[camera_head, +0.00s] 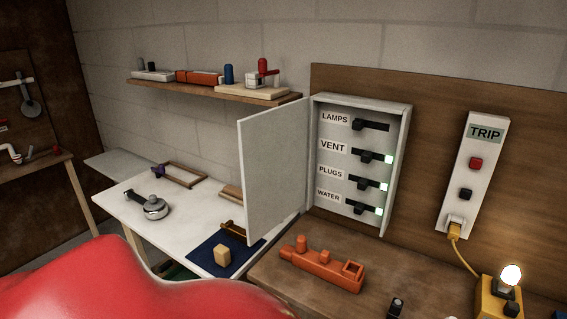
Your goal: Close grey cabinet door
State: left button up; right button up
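The grey cabinet (403,160) is mounted on the brown wall panel, right of the middle. Its door (272,170) stands wide open, hinged on the cabinet's left side and swung out to the left. Inside are switches labelled LAMPS, VENT, PLUGS and WATER. Green lights glow beside VENT, PLUGS and WATER; none shows beside LAMPS. Neither of my grippers is in view.
An orange toy-like block (322,268) lies on the brown bench below the cabinet. A white table (115,185) stands left of the door. A TRIP panel (473,165) hangs right, with a yellow plug and cord. A lit lamp (510,276) stands lower right.

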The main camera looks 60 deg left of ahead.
aim_at(272, 143)
jog(key=k+j+u, duration=0.1)
jog(key=j, duration=0.3)
jog(key=k+j, duration=0.2)
jog(key=j, duration=0.25)
jog(key=k+j+u, duration=0.15)
jog(key=j, duration=0.25)
jog(key=k+j, duration=0.1)
jog(key=j, duration=0.35)
jog(key=k+j+u, duration=0.15)
jog(key=j, duration=0.7)
jog(key=k+u, duration=0.05)
